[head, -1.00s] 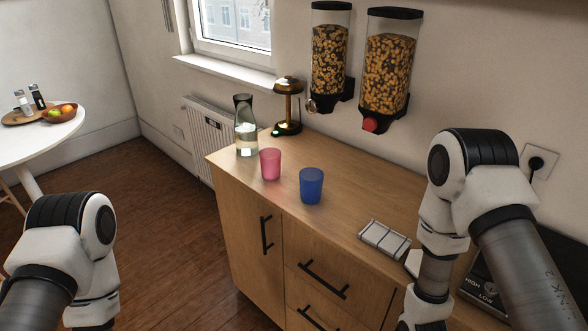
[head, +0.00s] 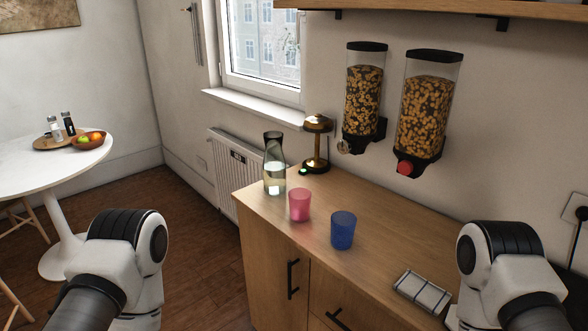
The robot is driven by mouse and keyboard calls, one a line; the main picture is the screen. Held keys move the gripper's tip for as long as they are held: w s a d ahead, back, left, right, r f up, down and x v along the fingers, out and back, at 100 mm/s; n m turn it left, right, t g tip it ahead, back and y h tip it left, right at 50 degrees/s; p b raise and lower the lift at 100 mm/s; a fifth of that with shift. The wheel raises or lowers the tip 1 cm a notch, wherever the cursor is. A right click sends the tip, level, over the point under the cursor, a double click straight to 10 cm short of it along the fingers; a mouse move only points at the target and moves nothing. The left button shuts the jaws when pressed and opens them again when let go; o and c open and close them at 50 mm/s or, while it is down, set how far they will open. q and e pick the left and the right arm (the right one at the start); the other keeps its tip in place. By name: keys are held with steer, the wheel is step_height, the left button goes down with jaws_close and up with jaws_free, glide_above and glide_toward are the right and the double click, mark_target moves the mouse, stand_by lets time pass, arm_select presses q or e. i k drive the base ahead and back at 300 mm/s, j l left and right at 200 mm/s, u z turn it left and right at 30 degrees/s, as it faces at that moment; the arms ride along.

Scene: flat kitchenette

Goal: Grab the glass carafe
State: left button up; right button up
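The glass carafe (head: 274,166) stands upright near the far left end of the wooden counter (head: 385,233). It is clear with a dark neck and seems to hold some water. Nothing is touching it that I can see. My two arms show at the lower left and lower right, well apart from the carafe. Both grippers are out of the picture.
A pink cup (head: 299,204) and a blue cup (head: 343,229) stand right of the carafe. A brass lamp (head: 316,146) stands behind it. Cereal dispensers (head: 423,110) hang above the counter. A round white table (head: 40,166) is at the left.

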mark_target(274, 164)
steer(key=i+j+z, duration=0.3)
steer(key=j+z, duration=0.3)
steer(key=i+j+z, duration=0.15)
steer(key=j+z, duration=0.15)
steer(key=j, duration=0.2)
steer(key=j+z, duration=0.3)
steer(key=i+j, duration=0.05)
steer(key=j, duration=0.05)
